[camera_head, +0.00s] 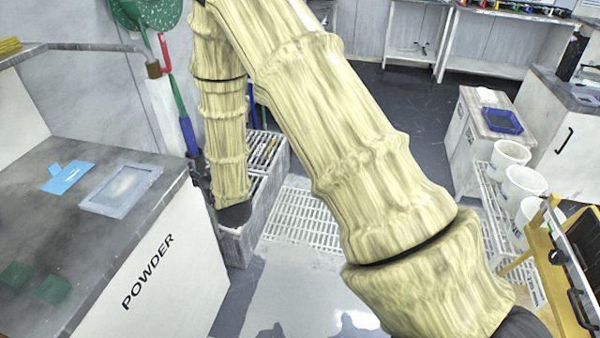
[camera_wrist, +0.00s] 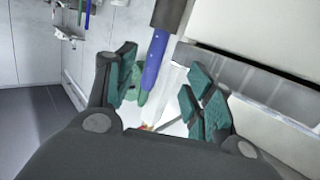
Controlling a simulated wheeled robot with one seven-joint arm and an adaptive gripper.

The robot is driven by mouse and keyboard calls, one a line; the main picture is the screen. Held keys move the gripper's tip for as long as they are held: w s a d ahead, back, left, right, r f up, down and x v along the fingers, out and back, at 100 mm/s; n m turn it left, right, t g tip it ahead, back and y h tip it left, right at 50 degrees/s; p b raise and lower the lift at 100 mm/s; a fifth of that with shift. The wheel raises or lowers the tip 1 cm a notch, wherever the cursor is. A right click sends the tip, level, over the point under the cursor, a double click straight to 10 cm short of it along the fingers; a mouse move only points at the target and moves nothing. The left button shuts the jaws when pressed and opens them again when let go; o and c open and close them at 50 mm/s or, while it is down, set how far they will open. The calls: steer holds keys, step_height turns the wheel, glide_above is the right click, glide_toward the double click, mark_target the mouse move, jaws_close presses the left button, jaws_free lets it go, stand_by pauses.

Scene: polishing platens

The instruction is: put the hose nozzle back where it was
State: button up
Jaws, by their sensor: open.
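The hose nozzle (camera_head: 187,135) has a blue grip and a dark tip. It hangs tip down on a green hose (camera_head: 166,80) in front of the wall, beside the powder cabinet's back corner. In the wrist view the blue grip (camera_wrist: 154,60) lies between the spread fingers of my gripper (camera_wrist: 163,86), with its dark tip at the top. The fingers have green pads and stand open. I cannot tell whether either pad touches the nozzle. In the head view I cannot make out the fingers.
The powder cabinet (camera_head: 165,270) stands left, with a blue card (camera_head: 68,177) and a grey tray (camera_head: 122,188) on top. A grated basin (camera_head: 265,150) is behind my arm. A coiled green hose (camera_head: 147,10) hangs above. White buckets (camera_head: 523,183) stand right. The floor between is open.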

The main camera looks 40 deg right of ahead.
steer(key=s+f+g, duration=0.5)
steer(key=s+f, duration=0.7)
steer(key=f, duration=0.5)
steer(key=s+f+g, duration=0.3)
steer(key=s+f, duration=0.2)
steer(key=s, duration=0.6)
steer(key=s+f+g+y, duration=0.1)
steer(key=s+f+g, duration=0.3)
steer(key=s, duration=0.8)
steer(key=s+f+g, duration=0.4)
steer(key=s+f, duration=0.2)
steer(key=s, duration=0.6)
steer(key=shift+s+a+f+n+y, duration=0.25)
steer(key=shift+a+f+n+y, duration=0.1)
steer(key=shift+f+n+y, duration=0.05)
